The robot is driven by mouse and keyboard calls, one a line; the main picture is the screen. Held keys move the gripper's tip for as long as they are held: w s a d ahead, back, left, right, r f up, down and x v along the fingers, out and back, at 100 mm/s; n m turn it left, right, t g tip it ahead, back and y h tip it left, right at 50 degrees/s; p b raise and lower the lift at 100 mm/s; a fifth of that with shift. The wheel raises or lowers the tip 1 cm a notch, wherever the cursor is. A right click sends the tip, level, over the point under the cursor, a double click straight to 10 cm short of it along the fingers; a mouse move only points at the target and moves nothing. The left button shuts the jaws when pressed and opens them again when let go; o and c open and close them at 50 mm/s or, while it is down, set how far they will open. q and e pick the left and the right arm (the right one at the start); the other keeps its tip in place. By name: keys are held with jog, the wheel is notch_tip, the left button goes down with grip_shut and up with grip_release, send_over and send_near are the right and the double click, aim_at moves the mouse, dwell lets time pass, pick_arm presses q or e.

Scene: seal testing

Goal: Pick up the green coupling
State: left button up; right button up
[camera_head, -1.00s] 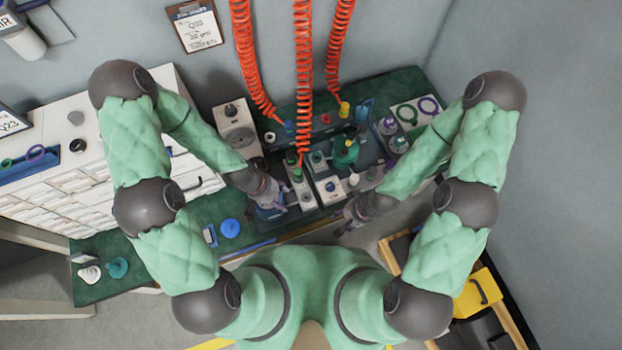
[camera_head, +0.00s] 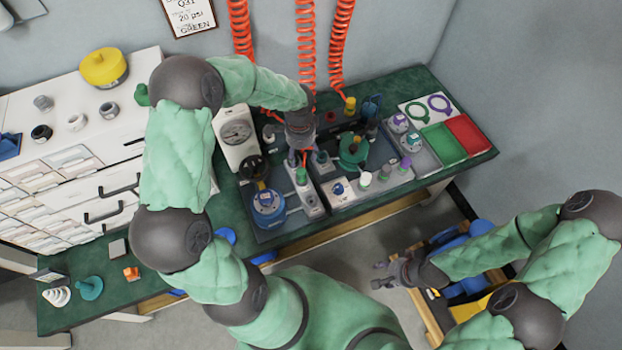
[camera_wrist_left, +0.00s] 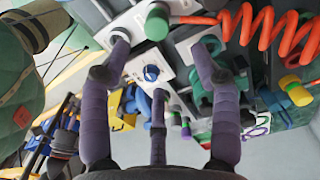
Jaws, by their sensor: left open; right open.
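The green coupling (camera_head: 301,175), a short green cylinder, is at the lower end of the middle red coiled hose, on a pale block on the bench. In the left wrist view the green coupling (camera_wrist_left: 157,23) shows just beyond and between my two outer fingers, its hose running right. My left gripper (camera_head: 299,146) is open and empty, just behind the coupling. Its spread fingers show in the left wrist view (camera_wrist_left: 161,60). My right gripper (camera_head: 382,272) is open and empty, low in front of the bench over the floor.
A blue-topped device (camera_head: 268,205) stands left of the coupling. A green fitting (camera_head: 352,150) and small coloured parts crowd the right. A yellow coupling (camera_head: 349,105) is on the right hose. Red tray (camera_head: 468,134) and green tray (camera_head: 443,144) lie at the far right.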

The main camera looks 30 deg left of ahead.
aim_at(301, 171)
pick_arm(q)
notch_tip(301, 171, down, 6)
jog(key=shift+r+b, duration=0.15)
jog(key=shift+b, duration=0.75)
jog(key=f, duration=0.1)
jog(key=f+b, duration=0.2)
jog(key=f, duration=0.1)
jog(key=shift+s, duration=0.3)
jog(key=shift+f+b, duration=0.3)
jog(key=shift+f, duration=0.2)
grip_shut()
